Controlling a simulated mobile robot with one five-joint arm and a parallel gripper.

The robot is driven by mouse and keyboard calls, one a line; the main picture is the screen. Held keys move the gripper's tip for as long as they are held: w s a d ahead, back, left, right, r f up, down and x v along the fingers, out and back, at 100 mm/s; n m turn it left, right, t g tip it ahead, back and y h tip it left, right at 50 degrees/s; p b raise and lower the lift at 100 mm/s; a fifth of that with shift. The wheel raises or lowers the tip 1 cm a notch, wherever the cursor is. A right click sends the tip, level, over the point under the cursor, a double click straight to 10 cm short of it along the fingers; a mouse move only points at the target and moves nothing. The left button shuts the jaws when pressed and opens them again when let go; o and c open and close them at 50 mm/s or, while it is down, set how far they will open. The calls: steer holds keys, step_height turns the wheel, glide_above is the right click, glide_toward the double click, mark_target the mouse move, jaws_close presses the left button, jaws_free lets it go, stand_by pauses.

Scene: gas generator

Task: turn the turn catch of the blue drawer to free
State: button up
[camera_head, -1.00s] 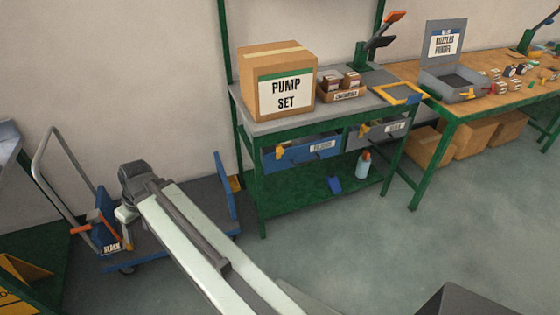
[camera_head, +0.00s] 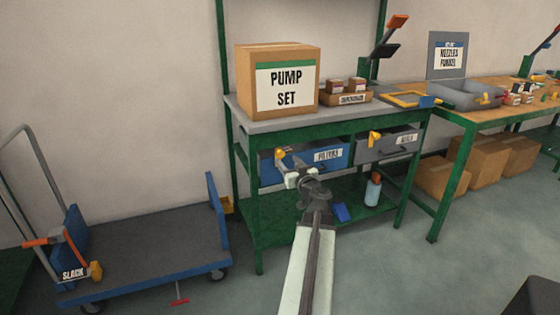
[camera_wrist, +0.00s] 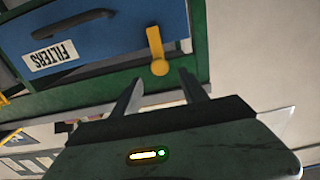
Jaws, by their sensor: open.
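The blue drawer (camera_head: 338,166) with a FILTERS label is under the bench top, apparently shut. In the wrist view its front (camera_wrist: 110,25) appears upside down with a dark handle. The yellow turn catch (camera_wrist: 157,48) is at the drawer's edge, its lever spanning the drawer front and green frame, with a round end. My gripper (camera_head: 287,170) is in front of the drawer's left end. In the wrist view my gripper (camera_wrist: 158,80) is open and empty, its fingertips either side of the catch's line, just short of its round end.
A grey drawer (camera_head: 400,142) with its own yellow catch (camera_head: 375,138) is to the right. A PUMP SET box (camera_head: 248,85) stands on the bench above. A bottle (camera_head: 373,190) stands on the green lower shelf (camera_head: 280,222). A blue trolley (camera_head: 140,255) is at left.

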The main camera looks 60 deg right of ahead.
mark_target(281, 154)
steer(key=x, duration=0.7)
steer(key=shift+w+d, duration=0.15)
steer(key=shift+w, duration=0.1)
jaws_close()
stand_by(0.9)
